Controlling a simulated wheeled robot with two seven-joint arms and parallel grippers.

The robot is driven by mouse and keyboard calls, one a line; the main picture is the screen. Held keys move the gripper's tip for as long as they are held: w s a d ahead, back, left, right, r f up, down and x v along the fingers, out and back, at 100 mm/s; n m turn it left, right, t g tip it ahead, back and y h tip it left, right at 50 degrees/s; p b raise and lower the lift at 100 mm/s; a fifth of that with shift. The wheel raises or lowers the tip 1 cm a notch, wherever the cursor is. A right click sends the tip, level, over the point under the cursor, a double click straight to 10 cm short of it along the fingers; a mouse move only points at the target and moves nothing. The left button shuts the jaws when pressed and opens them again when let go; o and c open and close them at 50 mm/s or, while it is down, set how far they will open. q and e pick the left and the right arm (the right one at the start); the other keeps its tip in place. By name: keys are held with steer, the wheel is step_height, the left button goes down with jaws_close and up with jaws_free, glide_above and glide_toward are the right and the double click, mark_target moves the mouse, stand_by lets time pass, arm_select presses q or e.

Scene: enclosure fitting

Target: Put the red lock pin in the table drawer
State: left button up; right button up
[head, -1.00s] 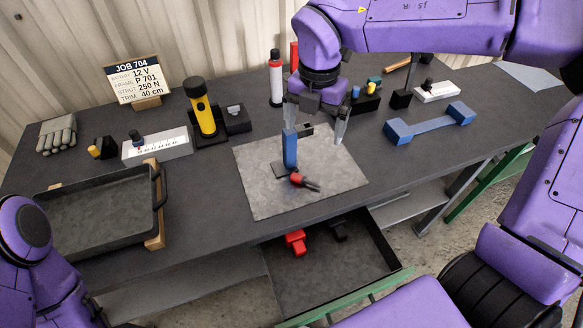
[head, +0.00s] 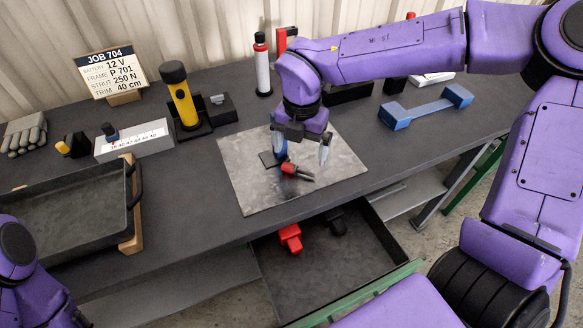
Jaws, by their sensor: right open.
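A small red piece with a dark shaft, which looks like the red lock pin (head: 290,169), lies on the grey metal plate (head: 245,187) beside the foot of a blue upright bracket (head: 279,143). My right gripper (head: 302,156) is open and points down, its fingers just above and behind the pin; nothing shows held between them. It partly hides the blue bracket. The table drawer (head: 345,277) is pulled out below the table's front edge. A red block-like part (head: 290,236) and a black part (head: 336,222) lie inside it. Only my left arm shows at lower left, not its gripper.
A dark tray (head: 70,215) with wooden ends stands at the left. A yellow-black torch (head: 181,95), a white labelled block (head: 132,141) and a red-white tube (head: 262,67) stand behind. A blue bar (head: 427,107) lies at the right. The drawer's front half is empty.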

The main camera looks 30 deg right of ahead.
mark_target(298, 169)
steer(key=f, duration=0.5)
steer(key=shift+a+p, duration=0.2)
steer(key=shift+p, duration=0.15)
steer(key=c, duration=0.9)
